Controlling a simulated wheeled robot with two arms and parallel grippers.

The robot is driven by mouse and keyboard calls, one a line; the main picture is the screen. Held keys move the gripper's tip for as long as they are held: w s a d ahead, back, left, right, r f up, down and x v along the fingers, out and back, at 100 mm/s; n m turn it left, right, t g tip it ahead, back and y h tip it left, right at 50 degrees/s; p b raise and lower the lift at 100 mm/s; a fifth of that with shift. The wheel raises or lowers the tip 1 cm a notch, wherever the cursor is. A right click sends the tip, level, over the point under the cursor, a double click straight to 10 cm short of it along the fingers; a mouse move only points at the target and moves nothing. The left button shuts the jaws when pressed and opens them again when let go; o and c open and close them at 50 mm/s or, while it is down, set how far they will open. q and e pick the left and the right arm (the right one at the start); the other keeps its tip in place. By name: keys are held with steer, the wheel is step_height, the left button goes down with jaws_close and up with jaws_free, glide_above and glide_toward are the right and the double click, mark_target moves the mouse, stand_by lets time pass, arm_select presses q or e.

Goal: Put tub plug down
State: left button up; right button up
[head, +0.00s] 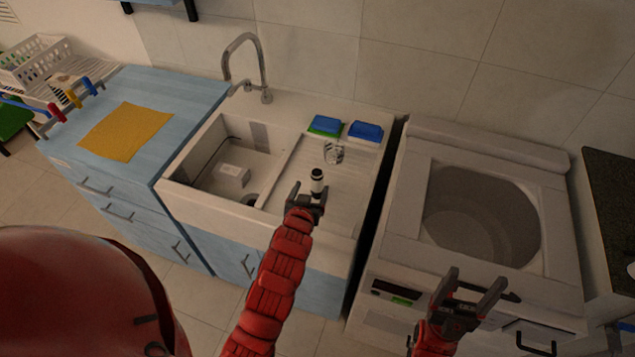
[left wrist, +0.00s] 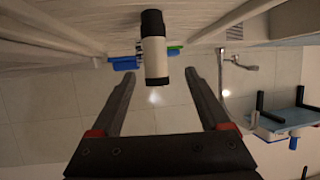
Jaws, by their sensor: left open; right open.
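A small upright cylinder (head: 317,182), white with dark ends, stands on the ribbed drainboard right of the sink basin; I take it to be the tub plug. It also shows in the left wrist view (left wrist: 155,50), which looks upside down. My left gripper (head: 307,194) is open at the cylinder. In the left wrist view its fingers (left wrist: 162,75) lie on either side of the cylinder, with a gap on both sides. The cylinder's base is partly hidden by the gripper in the head view. My right gripper (head: 477,278) is open and empty in front of the washing machine.
A clear glass (head: 334,153) stands just behind the cylinder. Green and blue sponges (head: 325,125) and a blue one (head: 366,131) lie at the back. A white box (head: 233,175) sits in the basin. The washing machine (head: 405,160) is to the right. The drainboard's right side is clear.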

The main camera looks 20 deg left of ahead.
mark_target(314, 182)
arm_select(q)
steer(key=p+x, duration=0.1)
steer(key=x, duration=0.2)
steer(key=shift+w, duration=0.1)
steer(key=shift+w+f, duration=0.15)
steer(key=shift+w, duration=0.15)
steer(key=shift+w+f+p, duration=0.1)
steer(key=shift+w+p, duration=0.25)
steer(key=shift+p, duration=0.4)
steer(key=p+x, duration=0.2)
steer(key=shift+w+d+f, duration=0.1)
steer(key=shift+w+f, duration=0.15)
steer(key=shift+w, duration=0.1)
steer(key=shift+x, duration=0.85)
jaws_close()
